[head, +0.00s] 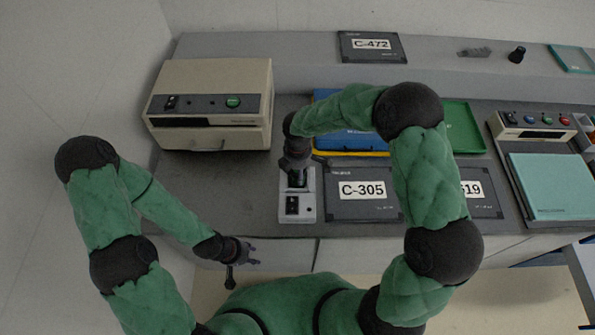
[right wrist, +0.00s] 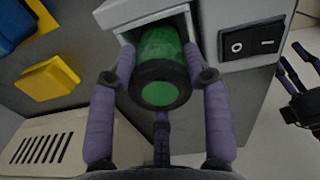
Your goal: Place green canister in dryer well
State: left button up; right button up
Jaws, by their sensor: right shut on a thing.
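The green canister (right wrist: 160,60) has a dark ring and a green end facing the right wrist camera. My right gripper (right wrist: 162,80) is shut on it, with fingers on both sides. The far end of the canister is inside the square opening of the grey dryer unit (right wrist: 225,20); how deep it sits cannot be told. In the head view the dryer (head: 297,212) stands near the counter's front edge, with my right gripper (head: 297,172) above it, covering most of the canister. My left gripper (head: 245,257) is empty, its fingers apart, in front of the counter.
A beige box machine (head: 212,95) stands left of the dryer. The C-305 plate (head: 362,208) lies close on its right. Blue and green trays (head: 463,125) lie behind. The grey counter (head: 215,185) is bare left of the dryer.

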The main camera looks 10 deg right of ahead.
jog(key=shift+f, duration=0.1)
jog(key=o, duration=1.3)
jog(key=shift+c, duration=0.2)
jog(key=shift+r, duration=0.2)
notch_tip(320, 180, up, 12)
jog(key=p, duration=0.2)
jog(key=shift+f, duration=0.1)
